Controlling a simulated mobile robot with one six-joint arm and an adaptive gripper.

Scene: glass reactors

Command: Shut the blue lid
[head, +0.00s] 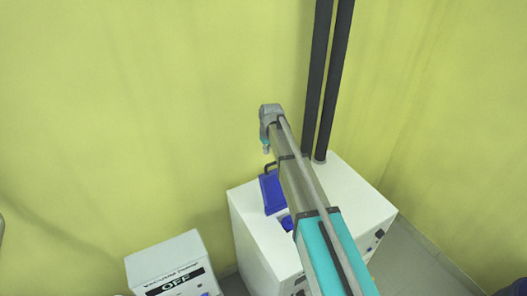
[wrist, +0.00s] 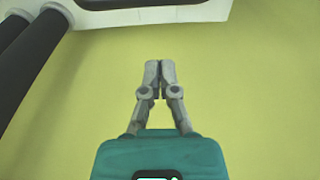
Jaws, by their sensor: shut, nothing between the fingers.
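The blue lid (head: 273,193) is on top of a white cabinet-like unit (head: 255,228), with a dark handle (head: 269,167) at its far end. My arm partly covers it, and I cannot tell whether it is raised or flat. My gripper (head: 266,150) is small in the head view, hanging just beyond the handle in the picture, apparently apart from it. In the wrist view my gripper (wrist: 159,72) is shut and empty, with its fingertips together against the yellow wall. The blue lid itself is not recognisable in the wrist view.
Two dark vertical pipes (head: 327,85) rise behind the white unit. A smaller white vacuum pump box (head: 168,262) marked OFF stands at lower left. A smaller blue part (head: 287,223) sits near the lid. Yellow wall (head: 120,110) lies close behind.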

